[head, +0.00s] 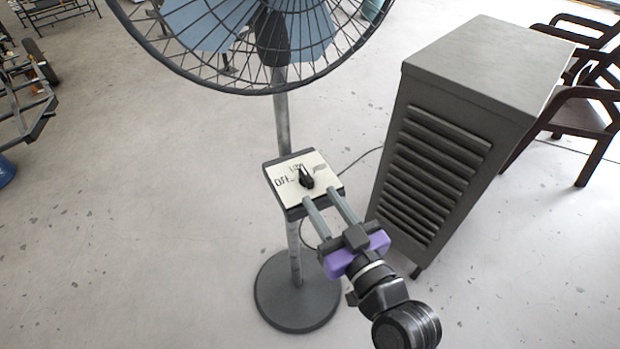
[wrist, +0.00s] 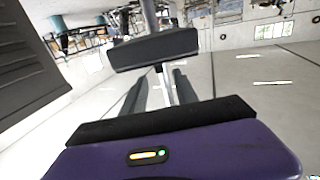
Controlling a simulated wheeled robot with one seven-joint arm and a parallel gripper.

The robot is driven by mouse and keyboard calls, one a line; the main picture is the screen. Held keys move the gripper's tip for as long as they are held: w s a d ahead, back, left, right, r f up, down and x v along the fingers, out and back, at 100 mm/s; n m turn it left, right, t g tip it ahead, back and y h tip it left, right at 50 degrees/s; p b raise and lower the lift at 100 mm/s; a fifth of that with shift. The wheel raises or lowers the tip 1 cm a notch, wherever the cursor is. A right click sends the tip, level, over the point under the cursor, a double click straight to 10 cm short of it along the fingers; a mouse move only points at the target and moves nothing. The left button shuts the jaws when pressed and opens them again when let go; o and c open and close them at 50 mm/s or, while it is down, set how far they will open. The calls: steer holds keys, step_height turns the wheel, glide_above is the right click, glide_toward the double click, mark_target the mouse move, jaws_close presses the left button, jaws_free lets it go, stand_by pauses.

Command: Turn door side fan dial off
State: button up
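A standing fan (head: 283,120) has a control box (head: 327,177) on its pole, with a pale top panel. A black dial knob (head: 306,178) stands on that panel. "OFF" is printed at the left of the knob and what looks like "LOW" above it; a label at the right is unclear. The knob's narrow end seems to point up toward the upper label. My gripper (head: 320,194) is open, its two grey fingers apart at the near edge of the box, short of the knob. The wrist view shows the box (wrist: 153,48) beyond the fingers (wrist: 159,90); the knob is not visible there.
The round fan base (head: 296,295) rests on the floor below. A grey louvered cabinet (head: 480,65) stands right of the fan, with dark chairs (head: 580,110) behind it. A cable runs between fan and cabinet. The floor at the left is mostly clear.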

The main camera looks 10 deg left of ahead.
mark_target(311, 183)
steer(key=x, duration=0.6)
steer(key=shift+w, duration=0.2)
jaws_close()
